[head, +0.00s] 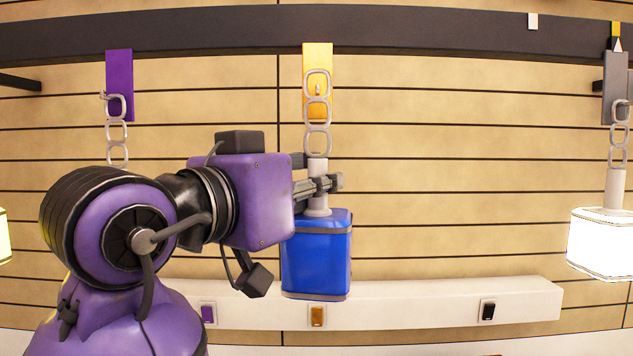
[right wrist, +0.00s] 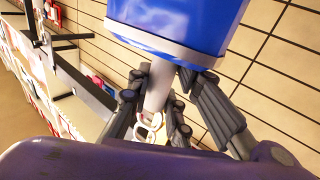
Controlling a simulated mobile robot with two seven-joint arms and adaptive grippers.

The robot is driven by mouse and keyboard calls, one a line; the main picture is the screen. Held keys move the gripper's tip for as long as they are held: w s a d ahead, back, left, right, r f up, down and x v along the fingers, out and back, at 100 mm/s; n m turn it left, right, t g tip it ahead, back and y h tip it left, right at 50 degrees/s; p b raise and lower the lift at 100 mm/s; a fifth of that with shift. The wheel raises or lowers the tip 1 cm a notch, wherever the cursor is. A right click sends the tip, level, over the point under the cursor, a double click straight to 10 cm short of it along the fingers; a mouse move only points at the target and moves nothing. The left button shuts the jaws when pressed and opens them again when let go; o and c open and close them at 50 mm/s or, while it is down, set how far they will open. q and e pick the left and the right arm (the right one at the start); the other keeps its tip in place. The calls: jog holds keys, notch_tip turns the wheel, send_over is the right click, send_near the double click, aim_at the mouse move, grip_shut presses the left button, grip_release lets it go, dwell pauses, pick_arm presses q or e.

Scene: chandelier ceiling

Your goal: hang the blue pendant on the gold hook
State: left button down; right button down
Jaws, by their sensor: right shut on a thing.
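The blue pendant (head: 316,262) hangs upright below the gold hook (head: 317,55), with a grey neck and a chain of pale links (head: 318,112) rising in front of the hook's plate. The top link overlaps the plate, and a small hook tip shows within the links. I cannot tell whether a link is around the tip or only in front of it. My right gripper (head: 325,184) is shut on the pendant's grey neck, just above the blue body. The right wrist view shows the blue body (right wrist: 180,25) and the neck between the fingers (right wrist: 160,95). My left gripper is not in view.
A purple hook (head: 119,70) with a chain is at the left, its lower part hidden by my arm. A lit white pendant (head: 600,240) hangs from a grey hook (head: 615,85) at the right. A white ledge (head: 400,305) with several switches runs below. A dark beam (head: 220,35) spans the top.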

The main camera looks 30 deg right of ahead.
jog(key=shift+w+d+r, duration=0.1)
jog(key=shift+w+d, duration=0.1)
jog(key=shift+w, duration=0.05)
dwell(0.5)
jog(key=shift+w+d, duration=0.55)
jog(key=shift+w, duration=0.3)
jog(key=shift+w+d, duration=0.1)
jog(key=shift+w, duration=0.1)
jog(key=shift+w+d, duration=0.3)
jog(key=shift+w, duration=0.2)
dwell(0.4)
jog(key=shift+f, duration=0.7)
dwell(0.5)
jog(key=c, duration=1.5)
grip_release()
